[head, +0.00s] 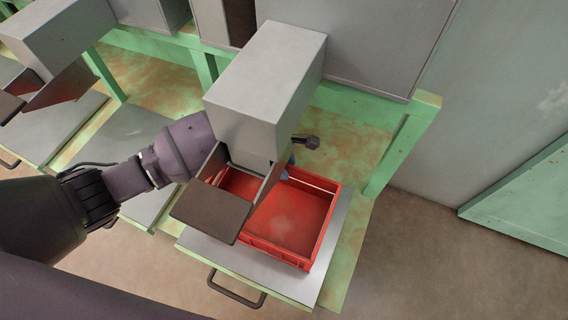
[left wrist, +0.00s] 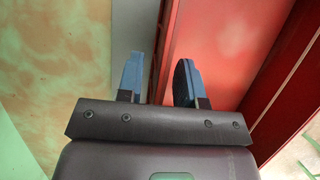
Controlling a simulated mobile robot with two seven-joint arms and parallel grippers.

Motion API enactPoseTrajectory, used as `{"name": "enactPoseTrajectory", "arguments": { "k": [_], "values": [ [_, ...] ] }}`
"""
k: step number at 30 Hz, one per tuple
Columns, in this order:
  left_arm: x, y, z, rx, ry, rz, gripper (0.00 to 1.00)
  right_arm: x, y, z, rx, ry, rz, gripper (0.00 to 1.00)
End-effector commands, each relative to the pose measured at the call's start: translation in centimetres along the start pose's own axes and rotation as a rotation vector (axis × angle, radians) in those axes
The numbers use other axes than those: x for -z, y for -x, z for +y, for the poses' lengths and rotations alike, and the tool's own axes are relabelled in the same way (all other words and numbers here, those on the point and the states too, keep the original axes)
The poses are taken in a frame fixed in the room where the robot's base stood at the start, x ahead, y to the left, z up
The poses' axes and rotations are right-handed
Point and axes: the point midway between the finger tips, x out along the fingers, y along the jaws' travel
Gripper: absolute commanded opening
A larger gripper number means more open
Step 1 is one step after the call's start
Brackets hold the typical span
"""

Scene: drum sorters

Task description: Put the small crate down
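The small red crate (head: 292,219) sits on a grey board under the grey box and its chute. It looks level and flat on the board. The chute hides its left part. My left gripper (head: 289,163) is at the crate's far side, mostly hidden behind the grey box; a blue finger shows there. In the left wrist view its two blue fingers (left wrist: 158,82) stand apart on either side of the crate's red wall (left wrist: 165,45), with a gap visible beside the wall. My right gripper is in neither view.
The grey box (head: 265,85) with a brown chute flap (head: 211,212) overhangs the crate. The grey board (head: 262,266) has a dark handle (head: 236,289) in front. A green frame post (head: 400,150) stands to the right. Another chute station is at the left.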

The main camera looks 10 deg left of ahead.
Motion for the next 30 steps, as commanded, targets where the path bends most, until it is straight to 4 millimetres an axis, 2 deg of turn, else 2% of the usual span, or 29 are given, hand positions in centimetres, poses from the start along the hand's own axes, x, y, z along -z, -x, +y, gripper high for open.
{"name": "enactPoseTrajectory", "arguments": {
  "k": [5, 8, 13, 21, 25, 30],
  "values": [
    [-0.1, 0.2, 0.0, 0.000, 0.000, 0.000, 0.34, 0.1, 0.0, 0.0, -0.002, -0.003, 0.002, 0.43],
    [-0.2, 1.1, 0.1, -0.004, -0.002, 0.002, 0.34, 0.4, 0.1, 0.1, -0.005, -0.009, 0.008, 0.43],
    [-0.2, 4.1, 0.3, -0.010, -0.004, 0.004, 0.34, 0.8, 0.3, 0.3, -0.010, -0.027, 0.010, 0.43],
    [-0.2, 9.3, 0.2, -0.008, -0.003, 0.004, 0.34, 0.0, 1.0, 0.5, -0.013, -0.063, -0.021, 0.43],
    [-0.2, 10.9, 0.1, -0.005, -0.003, 0.002, 0.34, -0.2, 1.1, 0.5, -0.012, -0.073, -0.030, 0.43],
    [-0.1, 12.1, 0.0, -0.001, -0.001, 0.001, 0.34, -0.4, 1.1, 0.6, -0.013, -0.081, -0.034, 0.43]
  ]
}}
